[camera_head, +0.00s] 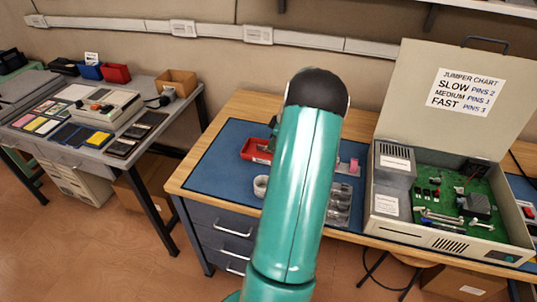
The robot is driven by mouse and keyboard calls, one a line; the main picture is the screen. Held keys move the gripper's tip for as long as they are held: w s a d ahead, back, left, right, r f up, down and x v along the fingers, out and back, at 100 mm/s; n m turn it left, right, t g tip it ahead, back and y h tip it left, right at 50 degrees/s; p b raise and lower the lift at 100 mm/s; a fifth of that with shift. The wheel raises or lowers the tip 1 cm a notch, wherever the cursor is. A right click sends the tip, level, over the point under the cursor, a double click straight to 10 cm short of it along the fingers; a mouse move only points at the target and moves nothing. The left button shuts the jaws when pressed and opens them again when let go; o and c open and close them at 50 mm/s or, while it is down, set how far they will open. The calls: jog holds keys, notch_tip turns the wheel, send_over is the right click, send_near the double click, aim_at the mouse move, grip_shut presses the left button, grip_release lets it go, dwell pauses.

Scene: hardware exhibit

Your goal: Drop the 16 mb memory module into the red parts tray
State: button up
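A red tray (252,151) lies on the blue mat of the wooden workbench, with small items in it that I cannot make out. My own teal arm rises in front of the bench and hides the tray's right part. My gripper is not visible; the arm hides whatever is behind it. I cannot pick out the 16 mb memory module for certain. Small dark and red parts sit on the green board (455,196) inside the open computer case. A small pink item (354,165) stands on the mat just right of my arm.
The open beige computer case (450,245) fills the bench's right side, its lid upright with a jumper chart (467,92). A grey compartment tray (341,203) and a white round cup (261,186) flank my arm. A second table (187,97) with cards and bins stands left.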

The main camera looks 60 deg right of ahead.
jog(key=shift+o, duration=0.6)
jog(key=v, duration=1.3)
jog(key=shift+s+r, duration=0.15)
jog(key=shift+r, duration=0.2)
